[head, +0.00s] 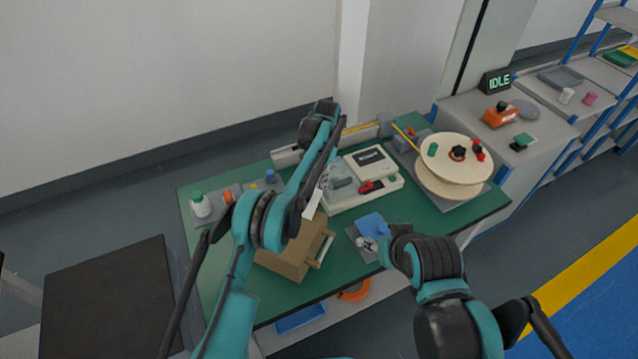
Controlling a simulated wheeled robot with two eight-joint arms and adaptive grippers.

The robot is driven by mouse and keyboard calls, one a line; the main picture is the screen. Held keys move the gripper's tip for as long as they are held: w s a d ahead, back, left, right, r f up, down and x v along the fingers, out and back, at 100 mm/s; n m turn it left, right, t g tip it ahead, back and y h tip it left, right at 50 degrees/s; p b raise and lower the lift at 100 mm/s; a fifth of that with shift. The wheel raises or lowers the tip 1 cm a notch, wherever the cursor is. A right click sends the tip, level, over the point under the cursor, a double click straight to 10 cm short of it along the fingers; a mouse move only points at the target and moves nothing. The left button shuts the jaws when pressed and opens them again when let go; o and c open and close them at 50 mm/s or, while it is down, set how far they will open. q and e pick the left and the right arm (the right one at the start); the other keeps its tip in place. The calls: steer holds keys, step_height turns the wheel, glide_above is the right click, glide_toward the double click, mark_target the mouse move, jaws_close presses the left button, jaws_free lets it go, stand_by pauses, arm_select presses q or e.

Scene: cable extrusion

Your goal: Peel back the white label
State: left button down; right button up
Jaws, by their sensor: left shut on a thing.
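The white label (312,204) shows as a small pale strip beside the front left of the white machine. My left gripper (321,186) is shut on it, with the strip hanging below the fingers. My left arm hides part of the table behind it. My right gripper (368,243) is low over the front right of the table, beside a blue item (372,225) on a grey pad. I cannot tell whether its fingers are open or shut.
The white machine (373,203) with a small screen stands on the green table (425,225). A cable reel (452,158) is to its right. A tan box with a handle (290,258) is in front. Bottles (201,206) stand at the left. An IDLE display (497,82) is at the back right.

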arm_select(q)
steer(key=c, duration=1.3)
jaws_free()
steer(key=shift+v, duration=3.75)
steer(key=shift+s+r, duration=0.1)
